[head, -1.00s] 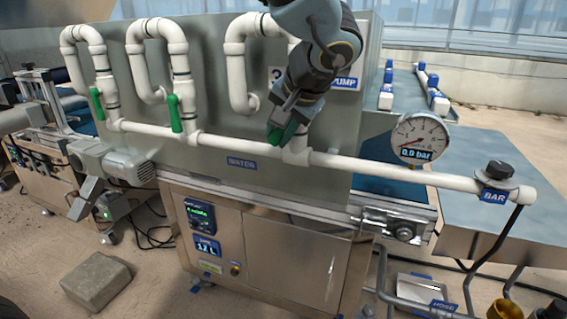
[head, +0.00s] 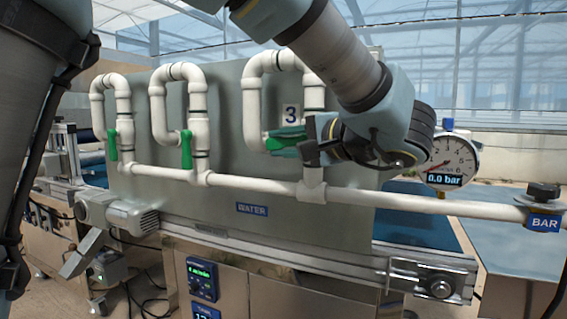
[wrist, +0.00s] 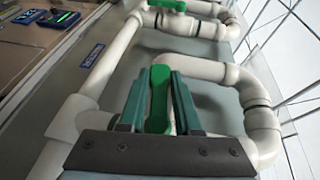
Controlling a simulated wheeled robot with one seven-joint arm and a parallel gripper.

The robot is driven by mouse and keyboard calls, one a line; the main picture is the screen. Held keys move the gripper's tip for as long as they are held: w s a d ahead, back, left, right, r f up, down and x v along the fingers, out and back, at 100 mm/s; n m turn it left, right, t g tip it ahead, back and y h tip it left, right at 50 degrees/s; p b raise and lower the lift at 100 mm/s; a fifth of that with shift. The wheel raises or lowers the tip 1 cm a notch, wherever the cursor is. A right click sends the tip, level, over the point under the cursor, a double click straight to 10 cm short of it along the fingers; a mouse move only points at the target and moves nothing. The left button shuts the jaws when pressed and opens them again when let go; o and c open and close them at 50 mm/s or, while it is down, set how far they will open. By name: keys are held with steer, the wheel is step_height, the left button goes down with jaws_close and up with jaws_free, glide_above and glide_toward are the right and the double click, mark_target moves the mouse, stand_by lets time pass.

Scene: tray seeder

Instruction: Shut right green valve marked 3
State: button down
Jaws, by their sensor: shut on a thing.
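The green valve handle marked 3 (head: 276,144) is on the rightmost white pipe loop, below the "3" plate (head: 291,114). It points left, roughly level and across the upright pipe. My gripper (head: 284,138) reaches it from the right and is shut on it. In the wrist view the handle (wrist: 158,98) lies between the two teal fingers of my gripper (wrist: 157,92). My gripper and wrist hide the valve body and part of the upright pipe in the head view.
Two more green valve handles, the left one (head: 112,145) and the middle one (head: 186,149), hang down along their pipes. The pressure gauge (head: 446,162) reads 0.0 bar, close to the right of my wrist. The long white pipe (head: 255,184) runs just below my gripper.

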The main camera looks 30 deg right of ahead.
steer(key=shift+r+m+t+b, duration=0.3)
steer(key=shift+t+b, duration=0.2)
steer(key=shift+t, duration=0.2)
steer(key=c, duration=0.6)
jaws_free()
steer(key=s+d, duration=0.2)
steer(key=s, duration=0.8)
steer(key=shift+s, duration=0.3)
